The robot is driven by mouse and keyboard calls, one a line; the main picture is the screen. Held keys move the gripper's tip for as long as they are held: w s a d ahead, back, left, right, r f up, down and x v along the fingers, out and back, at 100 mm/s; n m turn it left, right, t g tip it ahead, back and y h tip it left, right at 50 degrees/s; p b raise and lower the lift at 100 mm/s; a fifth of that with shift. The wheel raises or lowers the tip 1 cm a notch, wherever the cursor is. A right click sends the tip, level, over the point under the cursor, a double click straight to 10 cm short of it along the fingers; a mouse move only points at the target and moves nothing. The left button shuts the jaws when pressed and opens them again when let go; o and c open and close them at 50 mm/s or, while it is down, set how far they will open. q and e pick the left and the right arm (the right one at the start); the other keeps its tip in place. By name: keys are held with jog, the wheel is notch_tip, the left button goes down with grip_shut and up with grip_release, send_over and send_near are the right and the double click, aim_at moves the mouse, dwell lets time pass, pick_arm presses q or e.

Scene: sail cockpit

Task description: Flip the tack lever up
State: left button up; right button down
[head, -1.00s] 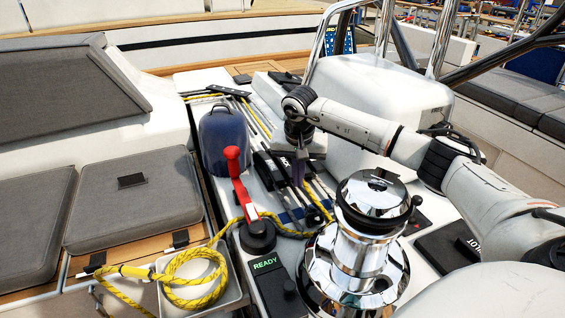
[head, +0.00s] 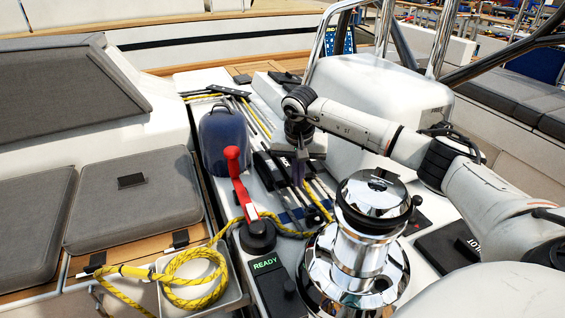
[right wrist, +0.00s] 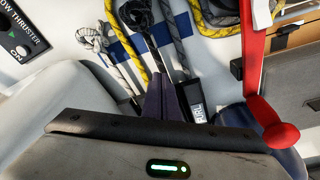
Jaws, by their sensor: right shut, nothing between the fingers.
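A row of black rope clutches (head: 268,168) with levers sits on the white deck, between the blue-hooded housing and the chrome winch. One clutch beside my fingers bears a pale label (right wrist: 198,113), too small to read surely. I cannot tell which lever is the tack lever or its position. My right gripper (head: 298,181) points down at the clutches, its dark fingers closed with nothing held. In the right wrist view the fingers (right wrist: 165,98) are next to the labelled clutch; contact cannot be told. The gripper hides part of the clutches. My left gripper is out of view.
A red-handled lever (head: 234,178) stands upright left of the clutches. A chrome winch (head: 362,250) stands close in front of my right arm. Yellow rope (head: 190,268) lies coiled over a white bin. A dark blue housing (head: 222,138) and a white housing (head: 375,95) flank the clutches.

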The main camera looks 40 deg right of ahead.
jog(key=shift+f, duration=0.25)
jog(key=shift+f, duration=0.35)
jog(key=shift+w+d+b, duration=0.15)
jog(key=shift+w+b, duration=0.25)
jog(key=shift+w, duration=0.05)
dwell(0.4)
jog(key=shift+w+d+r+p, duration=0.1)
jog(key=shift+w+r+p, duration=0.1)
jog(key=shift+r+p, duration=0.7)
jog(key=shift+r, duration=0.25)
jog(key=shift+w, duration=0.1)
